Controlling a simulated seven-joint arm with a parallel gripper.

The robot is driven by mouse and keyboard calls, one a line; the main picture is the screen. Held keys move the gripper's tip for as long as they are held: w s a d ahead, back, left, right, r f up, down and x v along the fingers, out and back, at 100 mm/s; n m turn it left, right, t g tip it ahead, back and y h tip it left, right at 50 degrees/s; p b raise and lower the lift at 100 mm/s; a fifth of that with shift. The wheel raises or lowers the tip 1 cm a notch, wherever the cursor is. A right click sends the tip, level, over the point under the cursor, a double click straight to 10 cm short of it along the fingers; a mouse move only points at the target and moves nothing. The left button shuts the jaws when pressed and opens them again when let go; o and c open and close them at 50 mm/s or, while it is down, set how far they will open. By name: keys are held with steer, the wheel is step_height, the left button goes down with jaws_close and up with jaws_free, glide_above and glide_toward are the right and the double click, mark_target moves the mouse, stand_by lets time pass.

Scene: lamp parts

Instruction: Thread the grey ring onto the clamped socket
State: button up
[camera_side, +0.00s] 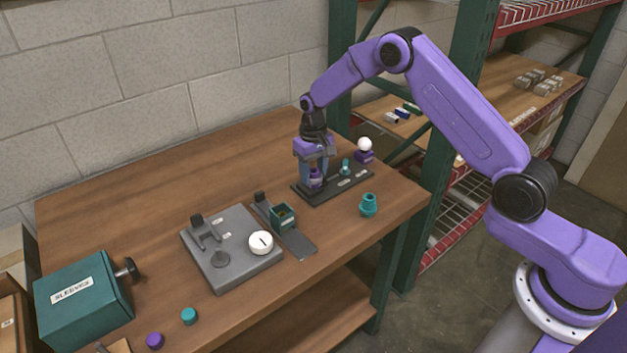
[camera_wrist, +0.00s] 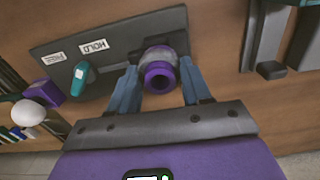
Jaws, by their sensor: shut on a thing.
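My gripper (camera_side: 315,178) points down over the dark plate (camera_side: 302,193) and is shut on a purple stepped part (camera_wrist: 159,77). In the wrist view the blue fingers press on both sides of that part, which has a round open end. In the side view the purple part (camera_side: 316,174) shows low between the fingers, at the left end of the plate. I cannot tell if it touches the plate. A greyish band lies around its far end in the wrist view, but I cannot tell if this is the grey ring.
A teal stepped part (camera_side: 368,205) stands near the table edge. A teal cup in a dark holder (camera_side: 283,217), grey fixture (camera_side: 215,265) and sleeves box (camera_side: 83,300) are leftward.

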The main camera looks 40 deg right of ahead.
steer(key=m, duration=0.4)
steer(key=shift+s+d+f+m, duration=0.1)
steer(key=shift+s+f+m, duration=0.1)
steer(key=shift+m, duration=0.1)
steer(key=shift+m, duration=1.1)
steer(key=m, duration=0.4)
steer(key=shift+f+m, duration=0.1)
steer(key=shift+m, duration=0.2)
steer(key=shift+m, duration=0.4)
steer(key=o, duration=1.2)
steer(key=shift+w, duration=0.1)
steer(key=shift+o, duration=0.2)
